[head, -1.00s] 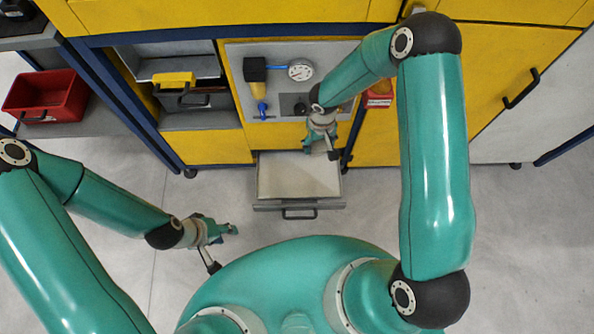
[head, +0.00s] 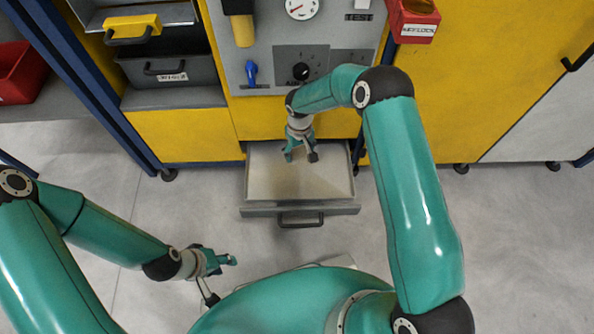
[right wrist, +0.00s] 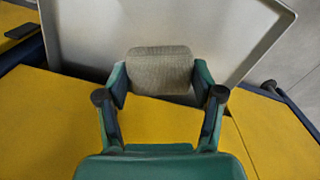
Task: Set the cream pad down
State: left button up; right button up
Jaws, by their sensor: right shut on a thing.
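The cream pad (right wrist: 160,70) shows in the right wrist view as a rounded, woven-looking block between the fingertips of my right gripper (right wrist: 160,82). That gripper is shut on it. In the head view my right gripper (head: 302,156) hangs over the open drawer (head: 330,176), and the pad cannot be made out there. In the right wrist view the drawer's pale tray (right wrist: 90,30) lies beyond the pad; I cannot tell whether they touch. My left gripper (head: 225,262) is low at the left, over the floor and away from the drawer; its jaws are too small to read.
The drawer's front with its handle (head: 300,220) juts out over the floor. A yellow cabinet (head: 185,135) stands behind, with a panel (head: 290,50) carrying a gauge, a blue valve and a dial. A red bin (head: 415,20) hangs at upper right. The drawer's visible floor is empty.

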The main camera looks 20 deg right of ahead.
aim_at(299, 173)
notch_tip(299, 173, down, 10)
jog(key=b, duration=0.3)
jog(key=shift+f, duration=0.25)
jog(key=shift+f, duration=0.1)
jog(key=o, duration=1)
jog(key=shift+o, duration=0.2)
